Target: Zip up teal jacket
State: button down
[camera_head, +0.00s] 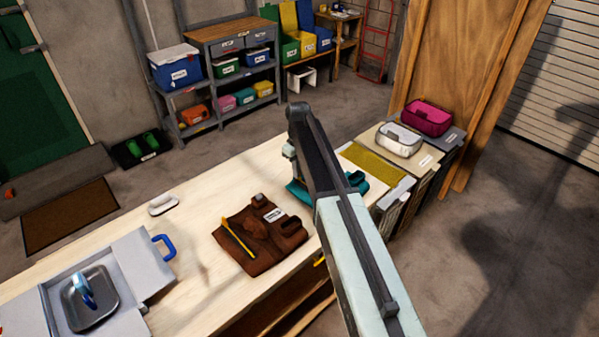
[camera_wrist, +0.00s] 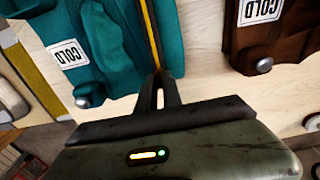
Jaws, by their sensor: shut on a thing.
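The teal jacket (camera_wrist: 105,50) lies on the pale workbench, with a white "COLD" label and a yellow zip strip (camera_wrist: 150,35) along its right part. In the head view only edges of the teal jacket (camera_head: 357,180) show, as my arm covers most of it. My gripper (camera_wrist: 160,82) is at the near end of the yellow strip, its fingers close together and shut on the zip pull. The pull itself is hidden between the fingertips.
A brown jacket (camera_head: 262,236) with a yellow strip lies beside the teal one on the workbench (camera_head: 195,225). A grey box (camera_head: 50,298) with a tray stands at the left end. Stacked bins with pouches (camera_head: 400,140) stand past the right end.

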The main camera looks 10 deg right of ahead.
jog(key=c, duration=1.5)
grip_release()
notch_tip(320, 180, up, 8)
jog(key=p, duration=0.8)
jog(key=shift+f, duration=0.2)
jog(key=shift+m, duration=0.6)
jog(key=s+d+f+b, duration=0.1)
jog(key=s, duration=0.2)
jog(key=s+d+f+b, duration=0.1)
jog(key=s+d, duration=0.1)
jog(key=s, duration=0.1)
jog(key=s+d+f+b, duration=0.1)
jog(key=s+d, duration=0.1)
jog(key=s, duration=0.1)
jog(key=shift+s+d, duration=0.1)
jog(key=shift+s, duration=0.2)
jog(key=s+m, duration=0.2)
jog(key=s, duration=0.3)
jog(key=s+d+m, duration=0.1)
jog(key=s+m, duration=0.1)
jog(key=s, duration=0.3)
jog(key=s+d+m+b, duration=0.1)
jog(key=s+m, duration=0.1)
jog(key=s, duration=0.4)
jog(key=shift+d+f, duration=0.15)
jog(key=shift+f, duration=0.25)
